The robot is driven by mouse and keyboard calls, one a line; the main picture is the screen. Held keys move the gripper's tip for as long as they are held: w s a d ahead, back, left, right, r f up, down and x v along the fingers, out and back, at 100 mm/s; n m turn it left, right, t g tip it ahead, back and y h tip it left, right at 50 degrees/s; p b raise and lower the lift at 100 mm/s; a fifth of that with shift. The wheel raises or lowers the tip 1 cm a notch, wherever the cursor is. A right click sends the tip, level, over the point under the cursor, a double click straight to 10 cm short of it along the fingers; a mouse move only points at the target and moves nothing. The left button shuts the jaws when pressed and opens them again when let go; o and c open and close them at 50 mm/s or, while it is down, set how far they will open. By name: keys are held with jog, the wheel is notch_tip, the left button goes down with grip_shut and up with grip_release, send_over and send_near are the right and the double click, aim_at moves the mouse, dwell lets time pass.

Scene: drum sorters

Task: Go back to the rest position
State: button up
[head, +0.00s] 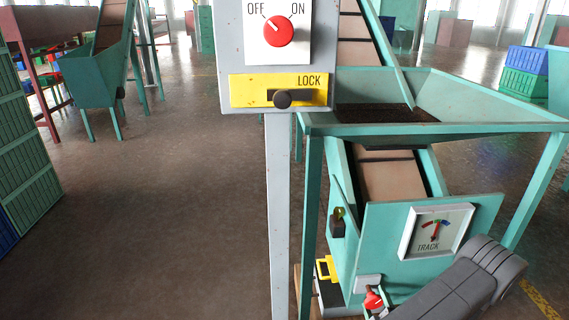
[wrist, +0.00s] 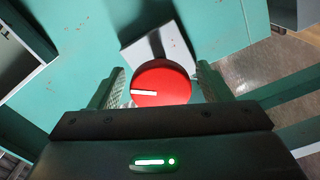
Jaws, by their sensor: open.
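A red knob (wrist: 162,84) with a white pointer line sits on a pale plate (wrist: 150,45) on the teal machine. In the wrist view its line points left. My gripper (wrist: 160,80) is open, with one finger on each side of the knob and a narrow gap showing at each side. In the head view the same knob (head: 374,301) shows low on the machine, and my grey arm comes in from the lower right. My fingers are hard to make out there. A TRACK gauge (head: 437,231) is above the knob.
A grey control box on a post (head: 279,200) stands left of the machine, with a red switch (head: 278,31) turned toward OFF and a yellow LOCK slider (head: 250,91). A teal hopper (head: 470,95) overhangs the gauge panel. Open floor (head: 160,200) lies left.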

jog(key=n, duration=0.7)
jog(key=shift+r+b, duration=0.2)
jog(key=shift+b, duration=0.1)
jog(key=n, duration=0.4)
jog(key=shift+r, duration=0.1)
jog(key=shift+a+n, duration=0.1)
jog(key=shift+n, duration=1.8)
